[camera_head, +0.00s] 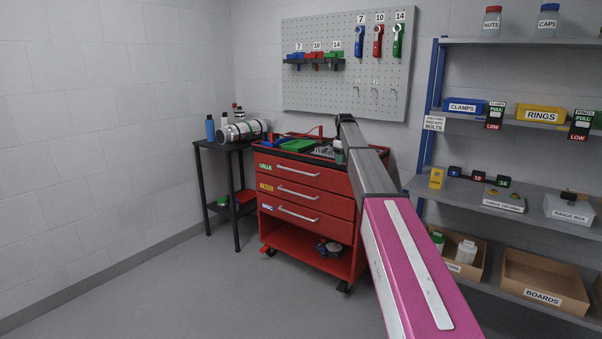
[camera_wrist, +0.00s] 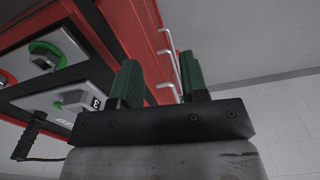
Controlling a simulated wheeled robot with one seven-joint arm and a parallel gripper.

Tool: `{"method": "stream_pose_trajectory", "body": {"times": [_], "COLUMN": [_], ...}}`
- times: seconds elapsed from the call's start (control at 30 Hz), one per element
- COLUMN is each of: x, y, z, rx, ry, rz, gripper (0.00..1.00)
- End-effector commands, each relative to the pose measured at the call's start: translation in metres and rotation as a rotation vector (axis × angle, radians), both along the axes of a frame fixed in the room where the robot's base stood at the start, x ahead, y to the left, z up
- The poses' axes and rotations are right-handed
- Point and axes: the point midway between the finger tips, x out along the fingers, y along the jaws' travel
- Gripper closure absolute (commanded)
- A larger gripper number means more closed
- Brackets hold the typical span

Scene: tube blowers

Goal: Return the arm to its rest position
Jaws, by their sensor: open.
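My arm, pink and grey, reaches from the lower right of the head view out to the top of the red tool cart (camera_head: 305,190). My gripper is at its far end, mostly hidden behind the arm in that view. In the wrist view the two green fingers of my gripper (camera_wrist: 161,82) stand apart with nothing between them. Past them show the red cart side and its drawer handles (camera_wrist: 168,40). Left of the fingers are a grey panel (camera_wrist: 75,98) with a small dark label and a round green-ringed part (camera_wrist: 46,55).
A shelf unit (camera_head: 435,85) with bins and boxes stands close on the right of my arm. A black side table (camera_head: 234,190) with a metal cylinder (camera_head: 243,131) stands left of the cart. A pegboard (camera_head: 345,60) hangs behind. The floor at front left is clear.

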Motion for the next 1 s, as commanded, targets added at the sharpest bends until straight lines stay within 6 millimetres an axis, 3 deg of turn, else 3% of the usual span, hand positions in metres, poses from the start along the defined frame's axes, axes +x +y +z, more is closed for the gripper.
{"method": "stream_pose_trajectory", "body": {"times": [0.03, 0.17, 0.27, 0.4, 0.6, 0.8, 0.9, 1.0], "x": [-0.018, -0.057, -0.101, -0.171, -0.279, -0.390, -0.439, -0.475], "y": [0.000, 0.001, 0.001, 0.001, 0.002, 0.003, 0.003, 0.003], "z": [-0.017, -0.060, -0.104, -0.165, -0.238, -0.291, -0.308, -0.318], "rx": [0.000, 0.000, 0.000, 0.000, 0.000, 0.001, 0.001, 0.002], "ry": [0.003, 0.004, 0.004, 0.003, 0.002, 0.001, 0.001, -0.001], "rz": [-0.019, -0.085, -0.158, -0.276, -0.449, -0.623, -0.700, -0.761], "gripper": [0.60, 0.60, 0.60, 0.60, 0.60, 0.60, 0.60, 0.60]}}
